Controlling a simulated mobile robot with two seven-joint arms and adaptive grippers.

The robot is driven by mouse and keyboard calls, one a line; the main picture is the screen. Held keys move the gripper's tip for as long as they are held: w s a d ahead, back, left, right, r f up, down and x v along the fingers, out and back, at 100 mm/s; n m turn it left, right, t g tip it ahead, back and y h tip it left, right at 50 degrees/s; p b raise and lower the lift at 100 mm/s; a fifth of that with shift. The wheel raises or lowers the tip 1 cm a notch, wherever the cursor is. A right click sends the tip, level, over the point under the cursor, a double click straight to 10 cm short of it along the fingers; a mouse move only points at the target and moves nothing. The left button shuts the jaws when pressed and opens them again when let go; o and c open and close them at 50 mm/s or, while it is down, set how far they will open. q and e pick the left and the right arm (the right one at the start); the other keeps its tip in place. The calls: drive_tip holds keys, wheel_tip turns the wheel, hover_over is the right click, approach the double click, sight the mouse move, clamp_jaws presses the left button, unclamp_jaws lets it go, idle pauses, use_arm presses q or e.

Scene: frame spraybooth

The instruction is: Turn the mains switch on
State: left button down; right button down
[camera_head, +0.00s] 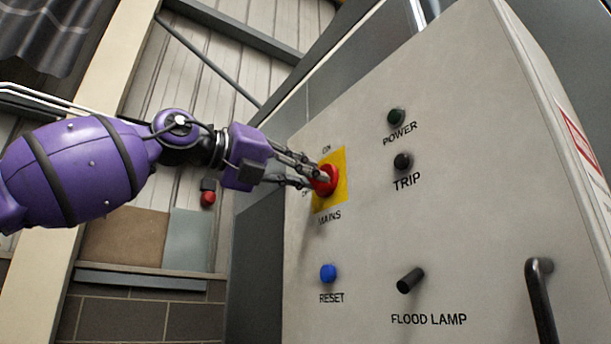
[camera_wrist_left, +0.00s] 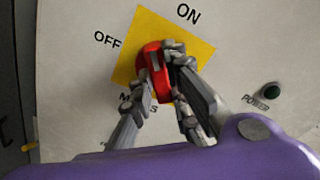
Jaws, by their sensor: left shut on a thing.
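The mains switch (camera_head: 325,181) is a red rotary knob on a yellow square plate (camera_head: 331,203) on the grey panel. It also shows in the left wrist view (camera_wrist_left: 153,70), where its raised grip points up and slightly left, seemingly between the OFF and ON labels. My left gripper (camera_head: 314,180) comes in from the left and is shut on the knob, its fingers on either side of the grip. In the left wrist view the fingers (camera_wrist_left: 163,88) cover part of the knob and the plate's lower part. My right gripper is in neither view.
The panel (camera_head: 460,220) also carries a POWER lamp (camera_head: 396,117), a TRIP lamp (camera_head: 403,161), a blue RESET button (camera_head: 328,273), a black FLOOD LAMP knob (camera_head: 410,281) and a dark handle (camera_head: 541,300). A red button (camera_head: 208,198) is on the wall behind my arm.

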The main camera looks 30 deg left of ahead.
use_arm(q)
drive_tip(key=shift+m, duration=3.9)
drive_tip(key=c, duration=1.7)
unclamp_jaws()
